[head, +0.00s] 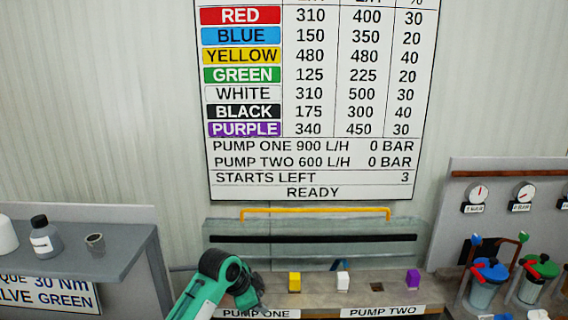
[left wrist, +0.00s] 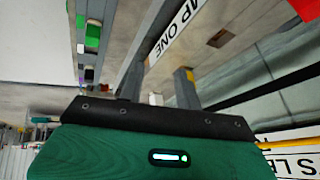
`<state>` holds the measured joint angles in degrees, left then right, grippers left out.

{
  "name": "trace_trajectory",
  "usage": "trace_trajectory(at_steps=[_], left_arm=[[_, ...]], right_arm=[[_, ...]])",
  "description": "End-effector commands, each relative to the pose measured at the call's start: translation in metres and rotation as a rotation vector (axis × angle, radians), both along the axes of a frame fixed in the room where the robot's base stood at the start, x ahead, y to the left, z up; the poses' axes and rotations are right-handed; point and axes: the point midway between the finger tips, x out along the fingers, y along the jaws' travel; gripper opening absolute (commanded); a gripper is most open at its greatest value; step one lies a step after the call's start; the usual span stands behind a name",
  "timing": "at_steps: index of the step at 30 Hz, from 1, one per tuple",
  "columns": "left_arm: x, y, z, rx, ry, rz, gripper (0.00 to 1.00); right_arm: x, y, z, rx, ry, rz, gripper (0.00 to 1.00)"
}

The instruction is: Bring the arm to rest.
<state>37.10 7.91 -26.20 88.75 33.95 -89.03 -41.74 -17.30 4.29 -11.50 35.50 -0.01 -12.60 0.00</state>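My left arm (head: 207,288), green and black, comes in from the bottom left in the head view. Its left gripper (head: 254,294) is bent down over the bench by the PUMP ONE label (head: 255,313). In the left wrist view the two grey fingers of the left gripper (left wrist: 159,75) stand apart, with nothing clearly held between them. The yellow block (head: 294,282) sits just right of the gripper, apart from it. A white block (head: 343,281) and a purple block (head: 413,279) stand farther right. My right gripper is in neither view.
A grey shelf (head: 120,245) with a bottle (head: 45,238) stands at the left. A clear panel (head: 315,253) with a yellow bar (head: 315,210) rises behind the blocks. Gauges (head: 476,196) and lidded blue (head: 490,270) and green (head: 541,266) vessels stand at the right.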

Motion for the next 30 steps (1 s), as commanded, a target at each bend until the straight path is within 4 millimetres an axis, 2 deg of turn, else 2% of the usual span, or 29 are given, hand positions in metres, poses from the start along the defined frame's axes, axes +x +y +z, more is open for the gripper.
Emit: trace_trajectory(at_steps=[1, 6, 15, 22, 27, 30], left_arm=[[-0.017, 0.002, -0.017, -0.013, 0.022, 0.031, 0.34], [-0.068, 0.015, -0.059, -0.043, 0.075, 0.158, 0.34], [-0.166, 0.05, -0.111, -0.078, 0.164, 0.414, 0.34], [-0.246, 0.084, -0.132, -0.083, 0.221, 0.629, 0.34], [-0.305, 0.111, -0.135, -0.072, 0.25, 0.791, 0.34], [-0.331, 0.125, -0.133, -0.064, 0.26, 0.866, 0.34]], right_arm=[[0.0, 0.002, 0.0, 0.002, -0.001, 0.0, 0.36], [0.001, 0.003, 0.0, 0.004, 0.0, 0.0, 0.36], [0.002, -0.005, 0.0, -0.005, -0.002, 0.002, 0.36], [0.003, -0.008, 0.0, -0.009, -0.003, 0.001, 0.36], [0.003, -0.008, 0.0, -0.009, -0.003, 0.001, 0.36], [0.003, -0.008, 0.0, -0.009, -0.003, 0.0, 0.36]])
